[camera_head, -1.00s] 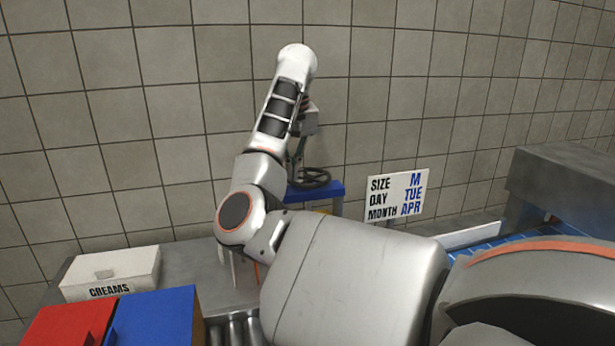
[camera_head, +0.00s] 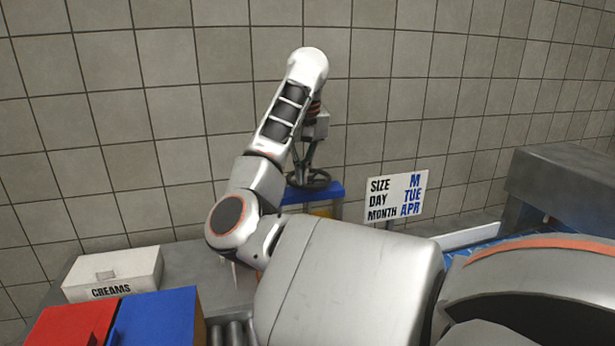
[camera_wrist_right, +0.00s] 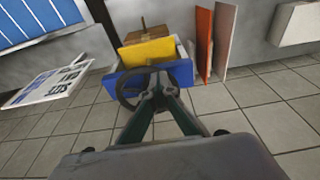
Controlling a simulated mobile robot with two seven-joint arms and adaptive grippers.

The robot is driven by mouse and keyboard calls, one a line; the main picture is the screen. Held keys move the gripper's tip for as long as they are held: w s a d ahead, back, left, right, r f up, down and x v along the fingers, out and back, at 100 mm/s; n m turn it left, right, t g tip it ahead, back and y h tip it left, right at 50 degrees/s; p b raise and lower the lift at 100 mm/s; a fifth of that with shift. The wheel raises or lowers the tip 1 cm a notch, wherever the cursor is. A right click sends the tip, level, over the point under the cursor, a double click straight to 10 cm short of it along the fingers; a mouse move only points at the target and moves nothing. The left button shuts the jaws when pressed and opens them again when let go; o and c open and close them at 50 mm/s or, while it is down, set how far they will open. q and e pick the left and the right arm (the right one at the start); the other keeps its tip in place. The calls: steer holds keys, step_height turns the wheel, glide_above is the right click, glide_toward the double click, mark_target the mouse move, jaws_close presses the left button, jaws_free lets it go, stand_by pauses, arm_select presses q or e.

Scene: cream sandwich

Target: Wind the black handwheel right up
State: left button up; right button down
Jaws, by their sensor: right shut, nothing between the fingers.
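The black handwheel (camera_head: 322,186) sits on top of a blue stand (camera_head: 333,191) at the back of the bench. In the right wrist view the wheel's dark rim (camera_wrist_right: 121,92) shows in front of the blue block (camera_wrist_right: 180,76). My right gripper (camera_head: 302,178) points down over the wheel from above. Its fingers are shut and empty, and in the wrist view the fingertips (camera_wrist_right: 160,92) overlap the wheel. I cannot tell whether they touch it. The wheel's hub is partly hidden by the fingers. My left gripper is not in view.
A white sign (camera_head: 397,197) stands just right of the stand. A white creams box (camera_head: 115,272), a red box (camera_head: 68,325) and a blue box (camera_head: 157,318) are at the left. A grey machine (camera_head: 570,190) is at the right, and a tiled wall is behind.

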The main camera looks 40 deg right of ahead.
mark_target(322, 182)
steer(key=shift+s+d+f, duration=0.15)
steer(key=shift+s+f, duration=0.15)
steer(key=shift+s, duration=0.15)
steer(key=shift+s+d, duration=0.1)
steer(key=shift+s+d, duration=0.7)
steer(key=shift+d, duration=0.05)
steer(key=shift+s+d+r, duration=0.1)
steer(key=shift+s+d, duration=0.1)
steer(key=shift+d, duration=0.3)
steer(key=shift+s+d, duration=0.2)
steer(key=shift+d, duration=0.3)
steer(key=shift+d+r, duration=0.1)
